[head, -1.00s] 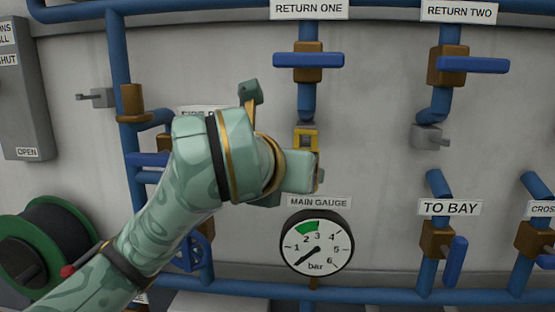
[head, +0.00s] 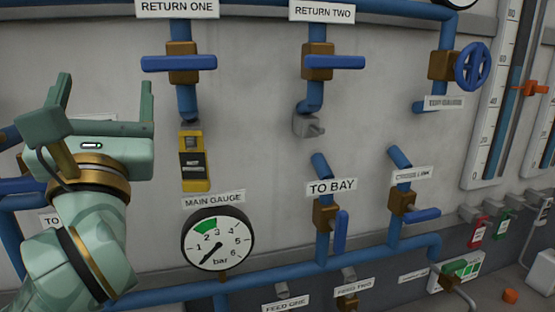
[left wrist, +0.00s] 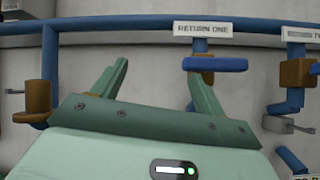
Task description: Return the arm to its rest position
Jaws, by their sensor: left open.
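My left gripper (head: 105,100) is raised at the left of the head view, its two green fingers spread apart with nothing between them. In the left wrist view the same fingers (left wrist: 150,85) are wide apart in front of the wall, and the space between them is empty. The arm below it bends down to the lower left corner. The gripper is apart from the RETURN ONE valve (head: 180,63), which shows to its right with its blue handle level. My right gripper is not in view.
The main gauge (head: 217,239), RETURN TWO valve (head: 335,61), TO BAY valve (head: 326,214) and a blue handwheel (head: 472,66) are on the wall. Blue pipes run along it. An orange object (head: 510,295) lies at lower right.

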